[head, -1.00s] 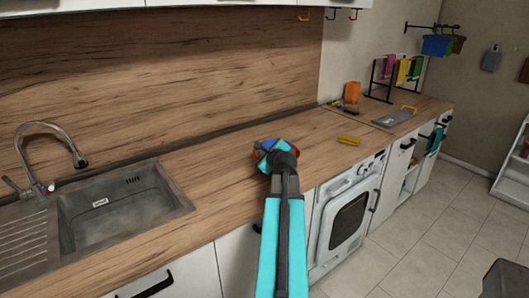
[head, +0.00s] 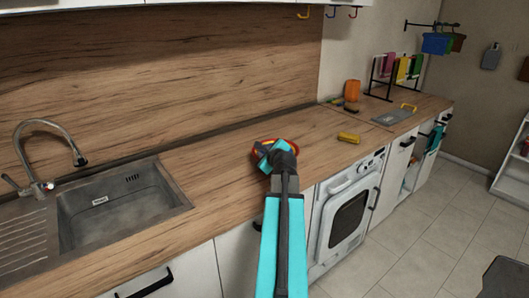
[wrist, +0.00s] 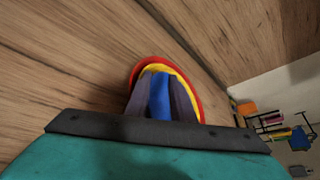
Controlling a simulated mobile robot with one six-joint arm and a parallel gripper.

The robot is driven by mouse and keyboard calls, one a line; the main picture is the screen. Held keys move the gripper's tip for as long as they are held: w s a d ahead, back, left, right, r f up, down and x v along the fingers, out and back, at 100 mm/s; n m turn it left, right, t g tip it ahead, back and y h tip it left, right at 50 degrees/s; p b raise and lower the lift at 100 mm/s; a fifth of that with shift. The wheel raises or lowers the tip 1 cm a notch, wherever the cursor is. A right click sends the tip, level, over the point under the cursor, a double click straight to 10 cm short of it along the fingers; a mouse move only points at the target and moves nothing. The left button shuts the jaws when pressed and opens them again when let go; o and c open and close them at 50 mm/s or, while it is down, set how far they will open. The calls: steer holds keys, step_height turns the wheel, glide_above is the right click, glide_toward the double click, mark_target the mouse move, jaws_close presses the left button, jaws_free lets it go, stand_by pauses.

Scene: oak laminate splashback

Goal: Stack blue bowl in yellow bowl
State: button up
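The yellow bowl (wrist: 181,75) shows as a yellow rim just inside a red rim in the wrist view. The blue bowl (wrist: 159,97) shows as a blue surface inside the yellow rim, seen between my fingers. In the head view the bowls are a small cluster on the worktop, mostly hidden behind my gripper (head: 272,150). In the wrist view my gripper (wrist: 160,80) has its two dark fingers apart, over the blue bowl and inside the rims. Whether the fingers touch the blue bowl is hidden.
A red bowl (wrist: 134,74) lies outermost around the yellow one. A yellow sponge-like block (head: 348,137) lies to the right on the worktop (head: 220,165). The sink (head: 120,205) is to the left. An orange cup (head: 352,90) and a rack (head: 385,75) stand farther back.

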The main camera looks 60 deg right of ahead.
steer(key=shift+r, duration=0.55)
steer(key=b+v, duration=1.1)
steer(key=shift+s+a+b, duration=0.25)
steer(key=shift+s+b, duration=0.05)
steer(key=shift+b, duration=0.1)
stand_by(0.4)
steer(key=shift+r, duration=0.15)
stand_by(0.9)
